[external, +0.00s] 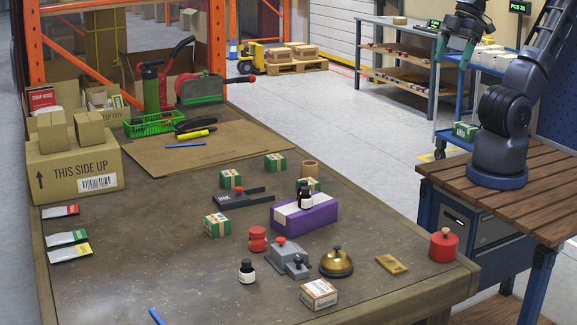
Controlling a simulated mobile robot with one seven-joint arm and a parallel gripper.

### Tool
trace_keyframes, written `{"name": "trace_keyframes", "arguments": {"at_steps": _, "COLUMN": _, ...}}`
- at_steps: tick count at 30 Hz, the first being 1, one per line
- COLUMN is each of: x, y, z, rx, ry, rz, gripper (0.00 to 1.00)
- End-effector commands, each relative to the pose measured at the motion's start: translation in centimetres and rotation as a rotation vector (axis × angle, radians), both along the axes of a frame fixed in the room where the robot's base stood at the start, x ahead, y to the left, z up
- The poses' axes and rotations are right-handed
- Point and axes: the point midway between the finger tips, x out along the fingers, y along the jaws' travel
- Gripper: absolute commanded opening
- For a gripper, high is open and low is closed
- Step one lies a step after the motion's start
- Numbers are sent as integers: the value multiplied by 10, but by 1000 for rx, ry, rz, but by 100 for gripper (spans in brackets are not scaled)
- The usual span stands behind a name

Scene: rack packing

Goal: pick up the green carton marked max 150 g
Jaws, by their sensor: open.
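Several small green-and-white cartons stand on the brown table: one at front left (217,225), one behind it beside a dark flat tool (230,179), one farther back (275,163), and one partly hidden behind a dark bottle (314,184). Another green carton (465,131) is on the blue cart at right. Their print is too small to read, so I cannot tell which is marked max 150 g. My gripper (454,59), with teal fingers, is open and empty, high at upper right, far from the table cartons.
A purple box (310,219) with a bottle on it, a brass bell (336,263), a grey device (287,256), a red jar (258,239) and a black bottle (247,272) crowd the table's middle. Large cardboard boxes (75,175) stand at left. The table's front left is mostly clear.

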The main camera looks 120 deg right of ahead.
Motion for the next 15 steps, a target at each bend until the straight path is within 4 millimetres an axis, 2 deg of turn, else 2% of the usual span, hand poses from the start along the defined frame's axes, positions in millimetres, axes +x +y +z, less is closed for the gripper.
{"name": "trace_keyframes", "arguments": {"at_steps": 5, "x": 23, "y": -4, "z": 8, "rx": -37, "ry": 19, "rz": 49, "gripper": 75}}
{"name": "trace_keyframes", "arguments": {"at_steps": 15, "x": 108, "y": -21, "z": 25, "rx": -172, "ry": 83, "rz": 242, "gripper": 75}}
